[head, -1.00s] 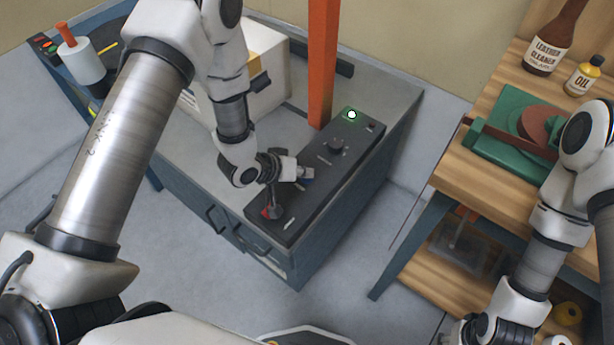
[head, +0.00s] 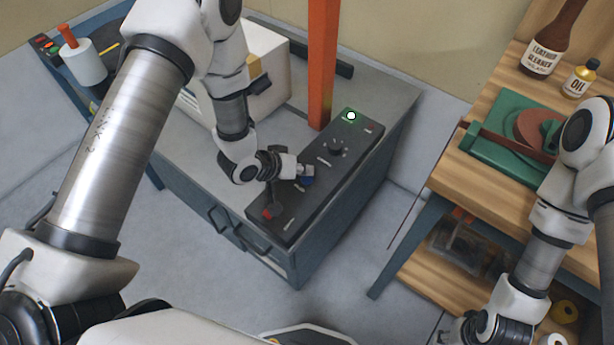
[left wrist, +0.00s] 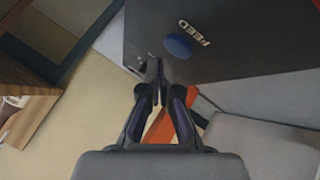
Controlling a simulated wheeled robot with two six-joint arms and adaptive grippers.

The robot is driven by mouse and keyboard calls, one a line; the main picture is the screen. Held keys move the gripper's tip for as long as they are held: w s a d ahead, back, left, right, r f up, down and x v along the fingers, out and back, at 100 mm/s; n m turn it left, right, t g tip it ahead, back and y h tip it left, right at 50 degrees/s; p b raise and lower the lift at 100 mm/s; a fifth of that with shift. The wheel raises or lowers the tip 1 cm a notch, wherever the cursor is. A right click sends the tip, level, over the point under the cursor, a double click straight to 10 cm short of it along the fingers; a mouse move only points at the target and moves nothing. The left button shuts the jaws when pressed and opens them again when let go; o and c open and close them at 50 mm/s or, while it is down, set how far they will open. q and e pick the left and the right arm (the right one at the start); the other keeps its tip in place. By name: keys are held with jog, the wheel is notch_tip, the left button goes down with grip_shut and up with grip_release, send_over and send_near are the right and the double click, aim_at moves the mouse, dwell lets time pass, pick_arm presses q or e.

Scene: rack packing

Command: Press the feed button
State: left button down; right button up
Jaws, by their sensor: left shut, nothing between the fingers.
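The feed button is a blue round button (head: 307,181) on the black control panel (head: 318,185). In the left wrist view the blue button (left wrist: 178,46) lies beside the white word FEED, just beyond and right of my fingertips. My left gripper (head: 304,171) is shut and empty, right by the button in the head view. Its fingertips (left wrist: 154,70) appear apart from the button in the wrist view, but the exact gap cannot be told. My right gripper (head: 462,332) is at the bottom edge, partly cut off, its jaws unclear.
A white box (head: 268,70) stands left. A wooden bench (head: 445,170) is at the right.

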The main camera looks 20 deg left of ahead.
aim_at(304, 180)
pick_arm(q)
jog(key=shift+r+p, duration=2.25)
jog(key=shift+r, duration=0.35)
jog(key=shift+f, duration=0.1)
